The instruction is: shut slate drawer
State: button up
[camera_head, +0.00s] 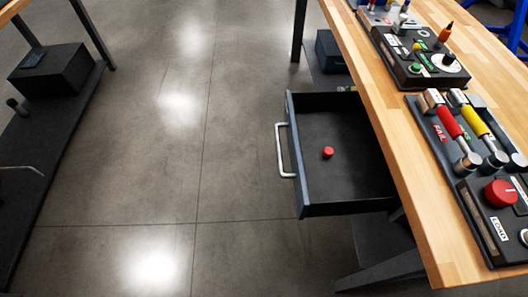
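The slate drawer (345,183) is pulled out from under the wooden bench, toward the left of the picture. Its dark inside shows, with a small red round piece (328,152) lying on its floor. A pale metal bar handle (285,150) is on its left-facing front panel. The drawer's far end is hidden under the bench top. My gripper is not in this view, and nothing is seen touching the drawer.
The wooden bench (372,88) runs along the right, carrying control panels with red and yellow levers (447,122) and a red knob (500,193). A dark box (330,52) stands below it. Another stand with a black box (52,70) is at left. The floor between is clear.

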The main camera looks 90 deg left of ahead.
aim_at(358, 178)
jog(key=k, duration=0.6)
jog(key=u, duration=1.7)
jog(key=i, duration=0.2)
jog(key=u, duration=1.9)
jog(key=i, duration=0.6)
jog(key=z, duration=1.2)
